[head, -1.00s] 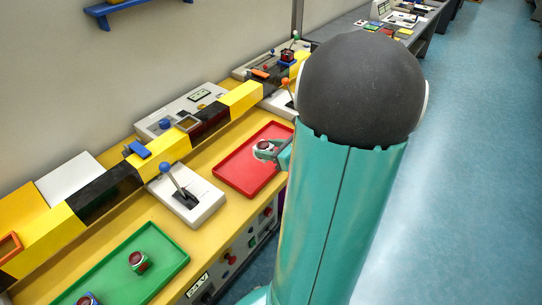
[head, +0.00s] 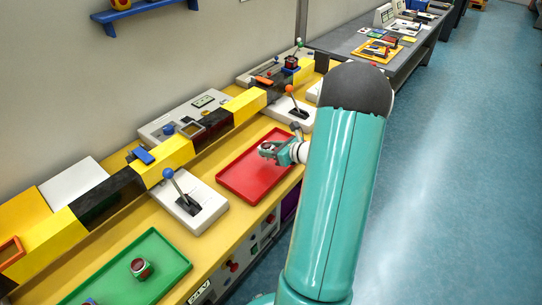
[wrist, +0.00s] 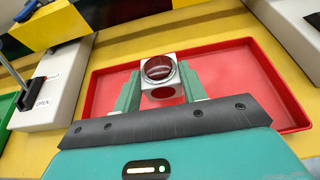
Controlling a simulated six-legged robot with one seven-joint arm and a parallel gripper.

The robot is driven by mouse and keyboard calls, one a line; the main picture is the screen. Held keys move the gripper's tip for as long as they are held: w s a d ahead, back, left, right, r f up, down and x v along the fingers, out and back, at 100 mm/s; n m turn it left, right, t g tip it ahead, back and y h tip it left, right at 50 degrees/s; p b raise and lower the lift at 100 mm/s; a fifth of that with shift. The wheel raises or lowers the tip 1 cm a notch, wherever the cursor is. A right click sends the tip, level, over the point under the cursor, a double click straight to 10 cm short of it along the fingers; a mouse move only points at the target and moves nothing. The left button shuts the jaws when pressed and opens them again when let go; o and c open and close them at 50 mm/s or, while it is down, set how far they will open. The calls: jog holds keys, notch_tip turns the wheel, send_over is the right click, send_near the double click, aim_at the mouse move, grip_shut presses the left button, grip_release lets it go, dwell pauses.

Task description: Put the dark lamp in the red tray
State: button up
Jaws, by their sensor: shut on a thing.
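The dark lamp (wrist: 159,72), a silver cube with a dark red lens, is between the two green fingers of my gripper (wrist: 160,90) in the wrist view. The fingers are shut on its sides. In the head view the lamp (head: 267,147) and my gripper (head: 273,150) are over the far part of the red tray (head: 245,183). The red tray (wrist: 100,85) spreads behind and around the lamp in the wrist view. I cannot tell whether the lamp touches the tray floor.
A green tray (head: 165,277) at the front left holds another red-lensed lamp (head: 140,268) and a partly cut-off object. A blue-knobbed lever box (head: 190,205) stands between the trays. An orange-knobbed lever box (head: 290,113) is beyond the red tray. A yellow-black beam (head: 165,160) runs behind.

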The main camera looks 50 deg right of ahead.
jog(key=shift+w+d+f, duration=0.25)
jog(key=shift+w+f, duration=0.05)
jog(key=shift+f, duration=1.7)
jog(key=shift+f, duration=0.15)
jog(key=o, duration=1.1)
